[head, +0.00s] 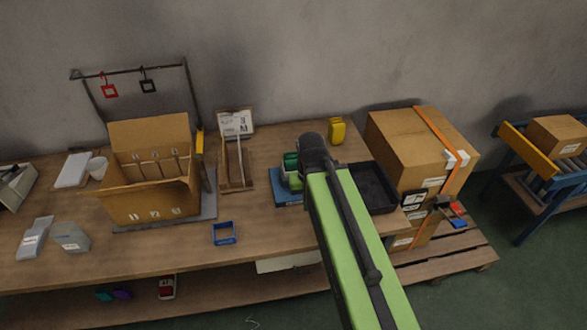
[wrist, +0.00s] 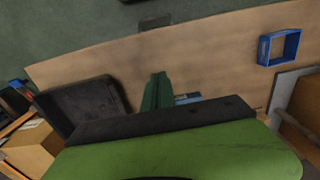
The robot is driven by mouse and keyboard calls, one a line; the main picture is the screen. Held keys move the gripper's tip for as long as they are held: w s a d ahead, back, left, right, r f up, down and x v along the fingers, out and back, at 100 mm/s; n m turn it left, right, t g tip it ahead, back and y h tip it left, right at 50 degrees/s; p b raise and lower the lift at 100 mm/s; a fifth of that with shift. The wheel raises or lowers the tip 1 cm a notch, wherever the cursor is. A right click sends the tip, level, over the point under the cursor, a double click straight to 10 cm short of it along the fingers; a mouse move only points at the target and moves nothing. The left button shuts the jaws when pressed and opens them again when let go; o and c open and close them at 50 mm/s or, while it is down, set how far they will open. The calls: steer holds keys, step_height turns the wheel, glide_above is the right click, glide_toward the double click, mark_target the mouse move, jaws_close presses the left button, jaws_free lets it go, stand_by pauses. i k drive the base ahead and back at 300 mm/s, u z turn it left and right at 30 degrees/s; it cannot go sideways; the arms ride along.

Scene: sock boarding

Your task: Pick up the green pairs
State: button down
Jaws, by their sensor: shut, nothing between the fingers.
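Green folded items (head: 291,164), which look like the green pairs, sit on a blue holder (head: 286,201) at the middle of the bench. My arm partly covers them on the right. My gripper's fingers (wrist: 157,92) show in the wrist view as two narrow dark green strips, closed together and empty. In the head view the fingers are hidden behind the dark end of my arm, just right of the green items. A bit of blue with a pale label (wrist: 188,98) shows right of the fingers in the wrist view. The green items cannot be clearly made out there.
A black tray (head: 374,188) lies right of my arm, with a yellow item (head: 337,131) behind it. A small blue frame (head: 224,233) and an open cardboard box (head: 152,205) stand to the left. Large cartons (head: 415,145) stand at the right. Bare bench lies around the blue frame.

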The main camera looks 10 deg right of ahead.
mark_target(290, 159)
steer(key=u, duration=2.3)
steer(key=k, duration=0.25)
steer(key=u, duration=0.85)
steer(key=k, duration=1.45)
steer(key=z, duration=1.15)
steer(key=i, duration=1)
steer(key=u, duration=0.1)
